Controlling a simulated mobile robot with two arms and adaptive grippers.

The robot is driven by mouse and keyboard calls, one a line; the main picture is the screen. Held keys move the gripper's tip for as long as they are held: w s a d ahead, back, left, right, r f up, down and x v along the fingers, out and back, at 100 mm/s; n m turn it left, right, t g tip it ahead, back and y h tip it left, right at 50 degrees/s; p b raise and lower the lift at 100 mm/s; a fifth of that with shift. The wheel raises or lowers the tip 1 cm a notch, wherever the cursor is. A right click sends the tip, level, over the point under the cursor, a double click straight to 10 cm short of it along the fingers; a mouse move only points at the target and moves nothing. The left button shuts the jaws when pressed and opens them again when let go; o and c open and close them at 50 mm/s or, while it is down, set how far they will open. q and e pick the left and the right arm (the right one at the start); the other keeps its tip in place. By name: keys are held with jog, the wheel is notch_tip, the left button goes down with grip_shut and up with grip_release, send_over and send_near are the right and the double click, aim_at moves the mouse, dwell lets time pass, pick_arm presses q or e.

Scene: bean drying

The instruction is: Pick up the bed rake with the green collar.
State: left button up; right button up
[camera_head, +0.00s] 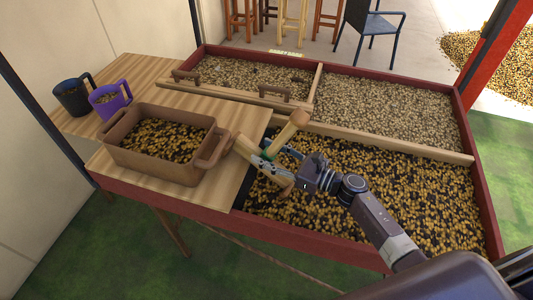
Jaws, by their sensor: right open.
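The bed rake, pale wood with a green collar (269,153), is at the right edge of the wooden board, over the near drying bed. Its stout handle (290,130) tilts up to the right, and its crosspiece (250,151) slants down to the right below the collar. My right gripper (272,156) is open at the collar, its fingers close around the lower handle. Whether they touch the wood I cannot tell. The gripper and wrist hide part of the rake. My left gripper is not in view.
A brown tub of beans (118,155) stands left of the rake on the board (235,115). A black mug (70,99) and a purple mug (103,109) are farther left. Red-rimmed beds with wooden dividers (390,143) hold beans. Two brown-handled tools (272,91) lie behind.

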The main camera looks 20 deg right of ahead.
jog(key=shift+c, duration=0.4)
grip_shut()
jog(key=shift+d+r, duration=0.1)
